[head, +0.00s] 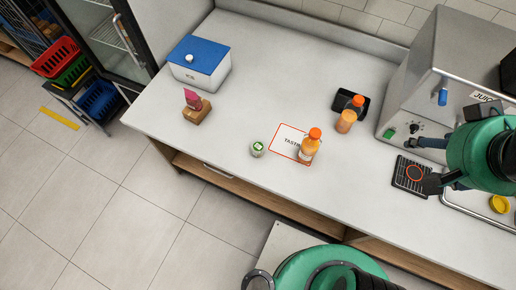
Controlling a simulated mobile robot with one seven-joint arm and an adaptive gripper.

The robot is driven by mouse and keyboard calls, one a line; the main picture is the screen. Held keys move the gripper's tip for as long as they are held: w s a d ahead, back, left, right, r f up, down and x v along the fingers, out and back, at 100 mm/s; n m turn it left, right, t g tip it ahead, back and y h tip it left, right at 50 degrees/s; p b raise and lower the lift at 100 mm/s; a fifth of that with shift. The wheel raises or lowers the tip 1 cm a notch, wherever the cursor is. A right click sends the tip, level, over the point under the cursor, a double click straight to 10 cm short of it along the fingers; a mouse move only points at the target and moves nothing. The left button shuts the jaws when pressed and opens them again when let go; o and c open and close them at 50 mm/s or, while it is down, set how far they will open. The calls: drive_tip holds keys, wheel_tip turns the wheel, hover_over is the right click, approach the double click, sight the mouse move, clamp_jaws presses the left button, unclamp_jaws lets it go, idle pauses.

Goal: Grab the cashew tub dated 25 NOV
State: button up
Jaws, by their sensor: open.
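A small round tub (257,149) with a white body and a green-and-white lid stands on the counter, left of the tasting card. No date can be read on it, and I cannot tell whether it holds cashews. No other tub like it shows. My gripper (422,164) is open at the right, its dark fingers spread over the counter near the juicer's drip tray. It is well to the right of the tub and holds nothing that I can see.
An orange-capped bottle (308,149) stands on the tasting card (283,134), close right of the tub. Another bottle (346,121) stands by a black tray. A blue-lidded box (199,66) and a wooden block with a pink item (196,108) are left. The juicer (440,80) fills the back right.

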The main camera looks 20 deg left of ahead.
drive_tip(key=w+a+f+n+g+y, duration=0.1)
drive_tip(key=w+a+f+n, duration=0.1)
drive_tip(key=w+a+n, duration=0.25)
drive_tip(key=w+a+f+n+g, duration=0.1)
drive_tip(key=w+a+f+n, duration=0.2)
drive_tip(key=w+a+n, duration=0.15)
drive_tip(key=n+g+h, duration=0.1)
drive_tip(key=n+g, duration=0.3)
drive_tip(key=n, duration=1.7)
hover_over(259, 146)
wheel_tip(259, 146, down, 26)
drive_tip(key=shift+f, duration=0.15)
drive_tip(key=shift+f+b, duration=0.85)
drive_tip(key=shift+f, duration=3.4)
